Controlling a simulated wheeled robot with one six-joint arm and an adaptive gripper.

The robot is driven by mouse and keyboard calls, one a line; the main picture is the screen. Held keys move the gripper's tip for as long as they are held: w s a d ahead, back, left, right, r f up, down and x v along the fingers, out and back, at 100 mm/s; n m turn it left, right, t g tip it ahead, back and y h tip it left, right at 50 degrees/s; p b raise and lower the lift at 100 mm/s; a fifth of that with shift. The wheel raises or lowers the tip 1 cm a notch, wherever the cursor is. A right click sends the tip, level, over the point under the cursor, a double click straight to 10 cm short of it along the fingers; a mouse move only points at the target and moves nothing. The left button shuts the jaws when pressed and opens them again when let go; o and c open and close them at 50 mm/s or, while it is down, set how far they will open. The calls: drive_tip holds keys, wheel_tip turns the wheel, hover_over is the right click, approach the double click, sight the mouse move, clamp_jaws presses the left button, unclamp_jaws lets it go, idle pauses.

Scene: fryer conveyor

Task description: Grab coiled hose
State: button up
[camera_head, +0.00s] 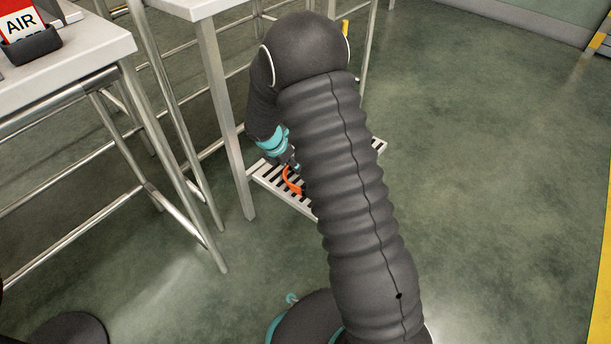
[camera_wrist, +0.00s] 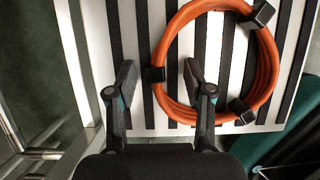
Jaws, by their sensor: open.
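The coiled hose is an orange ring bound with several black clips. Contact cannot be told. In the head view my gripper (camera_head: 291,166) is low by the shelf, and my arm hides most of the orange hose (camera_head: 291,182).
Metal-legged tables (camera_head: 70,60) stand at the left, one with a red AIR sign (camera_head: 20,22) on top. A table leg (camera_head: 228,120) rises close left of my gripper. Open green floor (camera_head: 490,160) lies at right. Metal rails (camera_wrist: 35,150) show at lower left in the wrist view.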

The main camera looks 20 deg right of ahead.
clamp_jaws()
drive_tip(key=shift+r, duration=0.1)
